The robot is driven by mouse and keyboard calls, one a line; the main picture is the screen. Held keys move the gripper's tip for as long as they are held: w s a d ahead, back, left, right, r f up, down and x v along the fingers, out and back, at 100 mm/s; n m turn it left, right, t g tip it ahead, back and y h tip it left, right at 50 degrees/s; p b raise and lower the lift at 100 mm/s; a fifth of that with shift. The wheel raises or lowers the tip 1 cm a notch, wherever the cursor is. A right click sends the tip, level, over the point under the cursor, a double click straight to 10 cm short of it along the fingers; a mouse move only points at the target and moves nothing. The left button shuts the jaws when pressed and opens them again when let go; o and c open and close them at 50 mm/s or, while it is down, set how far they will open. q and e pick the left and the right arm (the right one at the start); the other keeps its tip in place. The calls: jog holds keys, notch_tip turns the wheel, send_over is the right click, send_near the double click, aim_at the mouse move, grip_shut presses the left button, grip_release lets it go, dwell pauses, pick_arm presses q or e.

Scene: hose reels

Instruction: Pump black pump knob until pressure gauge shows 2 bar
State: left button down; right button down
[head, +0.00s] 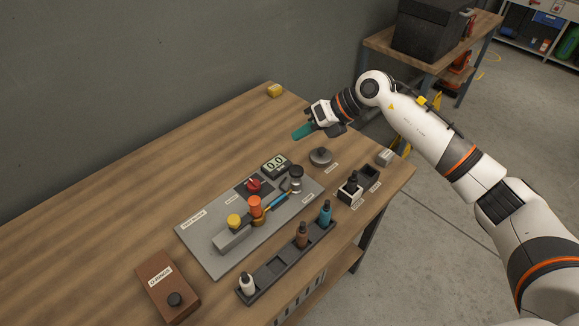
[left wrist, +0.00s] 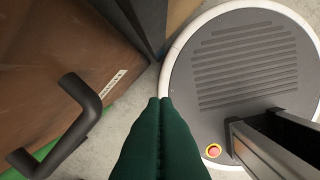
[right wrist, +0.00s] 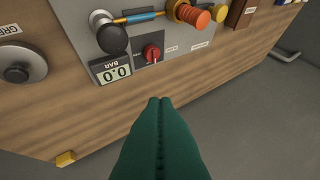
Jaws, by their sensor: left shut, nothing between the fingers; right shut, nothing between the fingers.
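The pressure gauge (head: 275,166) is a small display on the grey plate (head: 205,246) and reads 0.0; it also shows upside down in the right wrist view (right wrist: 112,72). A round black knob (right wrist: 112,39), which looks like the pump knob, stands beside the gauge; it shows in the head view too (head: 296,171). My right gripper (head: 297,134) is shut and empty above the table, behind the plate and apart from the knob. My left gripper (left wrist: 160,100) is shut and empty, away from the table and outside the head view.
A red knob (head: 253,184), an orange knob (head: 255,205) and a yellow cap (head: 234,221) are on the plate. A grey disc (head: 320,156) and a bottle rack (head: 270,272) are beside it. A brown box (head: 156,276) with a black button stands front left. The rear tabletop is mostly clear.

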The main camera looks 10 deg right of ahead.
aim_at(300, 169)
pick_arm(q)
jog(key=shift+d, duration=0.35)
jog(key=shift+f, duration=0.1)
pick_arm(e)
jog(key=shift+f, duration=0.15)
